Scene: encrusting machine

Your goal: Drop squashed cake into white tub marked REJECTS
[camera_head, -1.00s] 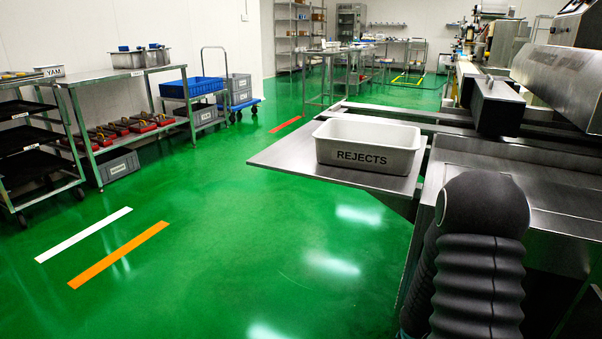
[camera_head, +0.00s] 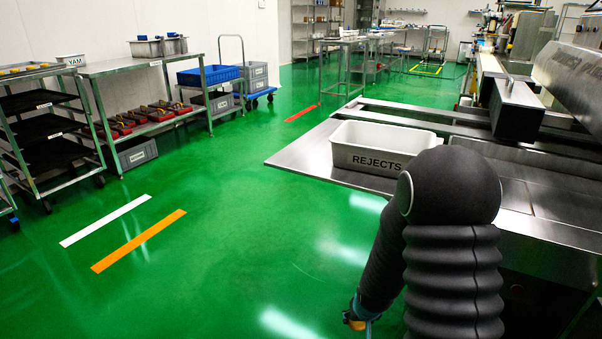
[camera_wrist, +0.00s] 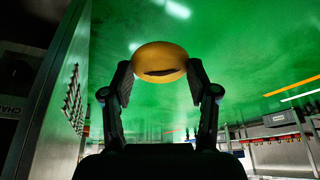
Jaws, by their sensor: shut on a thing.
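The white tub marked REJECTS (camera_head: 375,158) stands on a steel side shelf (camera_head: 300,160) of the machine, its right end partly hidden by my arm. In the wrist view my gripper (camera_wrist: 160,74) is shut on the squashed cake (camera_wrist: 160,58), a yellow-orange oval with a dark slit across its face. The cake sits between the two fingertips, over green floor. In the head view my gripper shows low at the lower middle, left of my arm and below the shelf's height, and the cake there is small and unclear.
The steel machine (camera_head: 560,190) fills the right side. Racks and a table with red-handled tools (camera_head: 135,120) stand at the left. Open green floor lies left of the shelf.

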